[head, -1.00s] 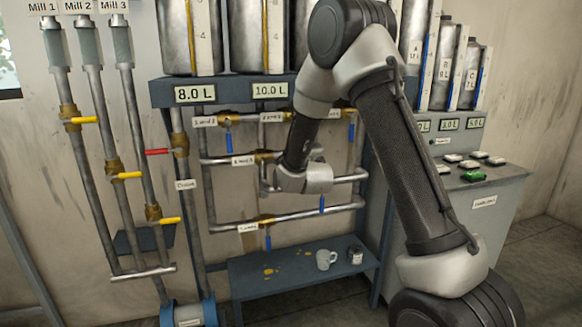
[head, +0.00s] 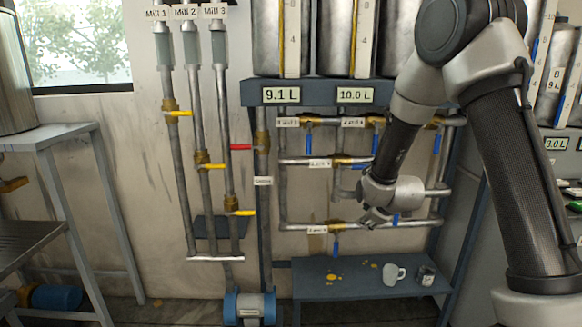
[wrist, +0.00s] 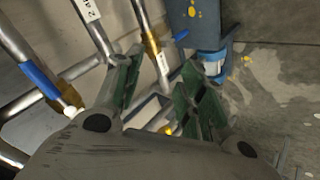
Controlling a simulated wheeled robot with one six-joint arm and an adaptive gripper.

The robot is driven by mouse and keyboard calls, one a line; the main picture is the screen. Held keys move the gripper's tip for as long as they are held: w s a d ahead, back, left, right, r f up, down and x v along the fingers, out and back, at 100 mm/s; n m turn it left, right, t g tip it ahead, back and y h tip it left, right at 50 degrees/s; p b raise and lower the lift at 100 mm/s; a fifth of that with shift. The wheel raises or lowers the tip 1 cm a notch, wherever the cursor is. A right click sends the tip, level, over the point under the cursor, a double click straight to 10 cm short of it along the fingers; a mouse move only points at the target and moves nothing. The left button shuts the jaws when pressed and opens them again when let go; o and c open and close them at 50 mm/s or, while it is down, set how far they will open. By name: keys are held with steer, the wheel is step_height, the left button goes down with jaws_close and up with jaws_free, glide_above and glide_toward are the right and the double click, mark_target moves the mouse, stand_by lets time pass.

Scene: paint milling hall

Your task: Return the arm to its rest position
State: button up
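My arm bends down from the upper right in the head view, in front of the pipework. My gripper (head: 372,218) hangs at the end of it, before the lower pipes and left of the blue valve handle (head: 396,219). In the wrist view my gripper (wrist: 163,68) shows two dark green-padded fingers spread apart with nothing between them. Beyond the fingers are pipes, a blue handle (wrist: 42,80) and a brass valve (wrist: 152,43). I cannot tell from the head view how far the gripper is from the pipes.
Behind stand tanks with displays reading 9.1 L (head: 282,95) and 10.0 L (head: 355,95). Three mill pipes with yellow handles (head: 180,113) and a red handle (head: 241,147) are left of it. A low blue bench (head: 320,285) holds a white mug (head: 395,274). A grey table (head: 70,133) is far left.

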steer(key=s+d+r+m+g, duration=0.1)
steer(key=s+d+r+m, duration=0.2)
steer(key=s+r, duration=0.4)
steer(key=s+d+r+m+g, duration=0.2)
steer(key=s+r+m, duration=0.3)
steer(key=s, duration=1.3)
steer(key=s+d+r+m+g, duration=0.1)
steer(key=s+d+r+m, duration=0.2)
steer(key=s+r, duration=0.6)
steer(key=s+d, duration=0.1)
steer(key=s, duration=0.2)
steer(key=shift+s+d+r+m+g+h, duration=0.15)
steer(key=shift+d+r+m+g+h, duration=0.15)
steer(key=shift+d+m+h, duration=0.1)
